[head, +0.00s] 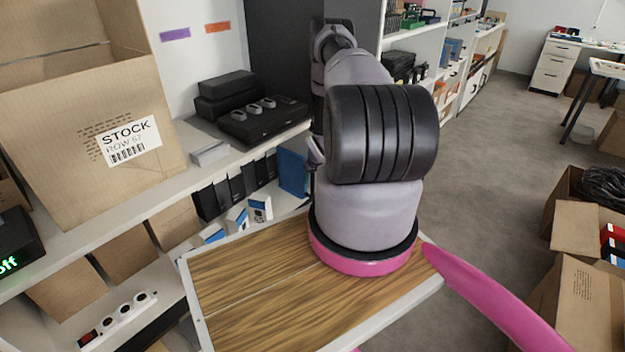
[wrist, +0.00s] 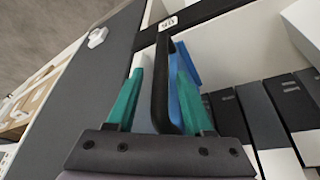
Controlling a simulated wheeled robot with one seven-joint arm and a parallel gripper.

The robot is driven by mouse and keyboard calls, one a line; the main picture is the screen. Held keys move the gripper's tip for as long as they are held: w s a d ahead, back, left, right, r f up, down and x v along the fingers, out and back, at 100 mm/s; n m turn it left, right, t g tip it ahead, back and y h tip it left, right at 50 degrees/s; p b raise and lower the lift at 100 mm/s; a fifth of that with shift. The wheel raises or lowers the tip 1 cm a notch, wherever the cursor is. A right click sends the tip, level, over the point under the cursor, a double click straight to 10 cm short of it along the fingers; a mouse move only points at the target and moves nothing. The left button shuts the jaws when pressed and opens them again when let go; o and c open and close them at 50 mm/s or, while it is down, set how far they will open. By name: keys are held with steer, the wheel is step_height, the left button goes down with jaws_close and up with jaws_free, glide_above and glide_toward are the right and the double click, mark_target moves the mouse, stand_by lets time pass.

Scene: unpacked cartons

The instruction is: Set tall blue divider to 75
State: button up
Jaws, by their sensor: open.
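The tall blue divider (head: 292,173) stands upright at the right end of a row of dark upright files on the shelf below the counter. In the wrist view the blue divider (wrist: 175,103) shows between the teal fingers of my gripper (wrist: 160,80), close to the right finger. A dark, curved upright edge (wrist: 160,85) is also between the fingers, left of the blue. My gripper is open; I cannot tell whether a finger touches the divider.
Dark files (wrist: 257,112) stand close to the right of my gripper. A grey panel (wrist: 80,90) is on its left. The counter above holds a stock carton (head: 85,130) and black devices (head: 262,122). Open floor (head: 500,170) lies to the right, with cartons (head: 575,300) beyond.

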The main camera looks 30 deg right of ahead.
jaws_close()
stand_by(1.4)
